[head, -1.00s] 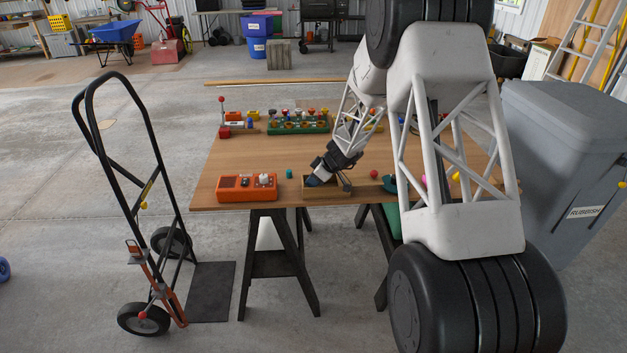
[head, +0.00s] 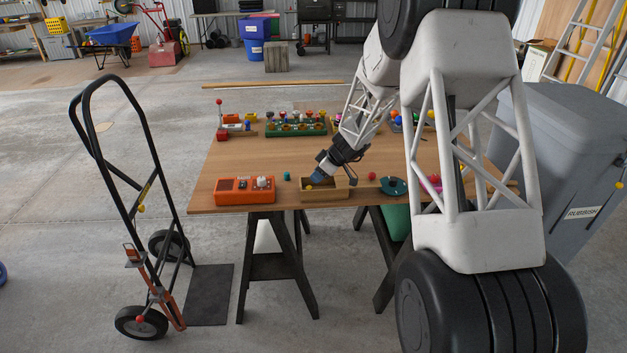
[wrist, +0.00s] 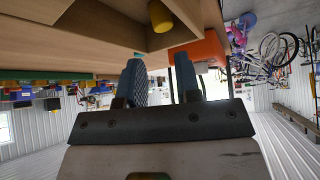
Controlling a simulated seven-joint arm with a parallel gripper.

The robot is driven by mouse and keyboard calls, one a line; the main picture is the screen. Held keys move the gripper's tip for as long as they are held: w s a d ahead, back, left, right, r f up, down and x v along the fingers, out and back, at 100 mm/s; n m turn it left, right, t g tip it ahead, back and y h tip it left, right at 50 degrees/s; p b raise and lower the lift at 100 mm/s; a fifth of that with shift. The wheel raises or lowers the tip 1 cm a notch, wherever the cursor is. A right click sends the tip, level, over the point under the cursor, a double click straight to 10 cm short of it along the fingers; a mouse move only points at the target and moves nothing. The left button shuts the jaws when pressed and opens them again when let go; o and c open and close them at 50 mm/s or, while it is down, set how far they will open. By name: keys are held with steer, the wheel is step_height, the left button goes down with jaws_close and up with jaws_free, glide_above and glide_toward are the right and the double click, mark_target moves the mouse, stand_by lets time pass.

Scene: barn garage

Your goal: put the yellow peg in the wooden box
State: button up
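The wooden box (head: 327,196) is an open, low tray at the front edge of the table. The yellow peg (head: 309,187) shows inside the box near its left end. The peg also shows in the wrist view (wrist: 160,15), at the top of the picture, beyond my fingertips and apart from them. My gripper (head: 317,177) is tilted down over the left part of the box. In the wrist view my gripper (wrist: 161,65) has its two blue fingers apart with nothing between them.
An orange device (head: 246,190) stands just left of the box, with a small teal piece (head: 287,176) behind. A red ball (head: 371,176) and a teal disc (head: 393,186) lie to the right. A green rack (head: 295,129) of coloured knobs is farther back. The table's middle is clear.

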steer(key=v, duration=0.7)
steer(key=shift+d+r, duration=0.15)
steer(key=shift+r, duration=0.05)
stand_by(0.6)
steer(key=s+r+m+h, duration=0.1)
steer(key=s+r+m, duration=0.1)
steer(key=s+r, duration=0.55)
steer(key=s+r+m+g+h, duration=0.15)
steer(key=s+r, duration=0.25)
steer(key=s, duration=0.7)
steer(key=s+r+m+t+h, duration=0.1)
steer(key=s+r+m, duration=0.1)
steer(key=s+r, duration=0.5)
steer(key=s+d+m+h, duration=0.1)
steer(key=s+m, duration=0.3)
steer(key=s, duration=1.1)
steer(key=s+d+m+h, duration=0.2)
steer(key=s+d+m, duration=0.1)
steer(key=s, duration=1.3)
steer(key=shift+d+f+m, duration=0.25)
steer(key=shift+d+m, duration=0.1)
steer(key=shift+m, duration=0.1)
